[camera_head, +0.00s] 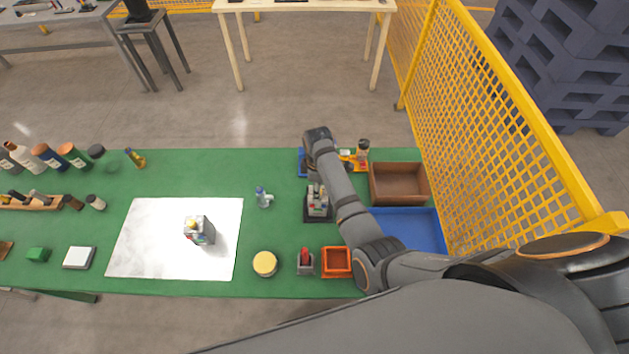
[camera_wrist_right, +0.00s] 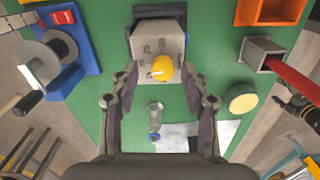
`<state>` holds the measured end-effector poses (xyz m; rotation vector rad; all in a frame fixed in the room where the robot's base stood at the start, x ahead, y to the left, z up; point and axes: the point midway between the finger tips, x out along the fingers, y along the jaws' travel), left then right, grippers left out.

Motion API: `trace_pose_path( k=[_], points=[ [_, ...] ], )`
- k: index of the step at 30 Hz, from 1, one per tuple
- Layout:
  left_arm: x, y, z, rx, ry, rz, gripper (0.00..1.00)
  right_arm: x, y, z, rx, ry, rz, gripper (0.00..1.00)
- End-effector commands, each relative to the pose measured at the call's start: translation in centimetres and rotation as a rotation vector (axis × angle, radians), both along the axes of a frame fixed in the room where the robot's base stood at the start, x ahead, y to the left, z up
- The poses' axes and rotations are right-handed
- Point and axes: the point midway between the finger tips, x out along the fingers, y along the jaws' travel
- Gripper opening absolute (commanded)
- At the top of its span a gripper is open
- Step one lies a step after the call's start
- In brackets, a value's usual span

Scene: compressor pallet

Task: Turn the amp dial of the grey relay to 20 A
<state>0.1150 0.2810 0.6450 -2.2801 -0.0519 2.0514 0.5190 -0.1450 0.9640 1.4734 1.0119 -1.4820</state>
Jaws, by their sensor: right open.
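The grey relay (camera_wrist_right: 143,40) sits on a dark base in the right wrist view, with a round yellow dial (camera_wrist_right: 163,67) on its face. A pale pointer mark on the dial points towards the left. The small scale marks around it are too fine to read. In the head view the relay (camera_head: 318,206) stands right of the white mat, partly behind my right arm. My right gripper (camera_wrist_right: 160,74) is open, with one finger on each side of the dial and visible gaps to it. How far above the dial the fingertips are, I cannot tell. My left gripper is not in view.
A small bottle (camera_head: 263,197) stands left of the relay. Near the front edge are a yellow disc (camera_head: 265,263), a grey holder with a red handle (camera_head: 305,264) and an orange bin (camera_head: 337,274). Another grey device (camera_head: 199,231) stands on the white mat (camera_head: 135,250). A yellow fence (camera_head: 510,120) borders the right.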

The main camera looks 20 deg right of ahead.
Motion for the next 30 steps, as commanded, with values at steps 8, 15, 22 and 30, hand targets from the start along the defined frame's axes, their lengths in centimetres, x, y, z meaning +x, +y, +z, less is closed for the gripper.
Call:
trace_pose_path(
  k=[8, 15, 22, 30],
  points=[
    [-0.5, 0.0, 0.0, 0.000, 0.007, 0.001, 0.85, -0.2, 0.0, -0.4, 0.000, -0.001, 0.001, 0.47],
    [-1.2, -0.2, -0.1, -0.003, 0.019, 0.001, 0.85, -0.2, 0.0, -0.3, 0.000, -0.001, 0.001, 0.18],
    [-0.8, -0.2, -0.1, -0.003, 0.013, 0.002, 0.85, -0.2, 0.0, -0.4, 0.001, 0.000, 0.000, 0.00],
    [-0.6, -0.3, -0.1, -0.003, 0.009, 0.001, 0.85, -0.2, 0.0, -0.4, 0.000, -0.001, -0.160, 0.00]
  ],
)
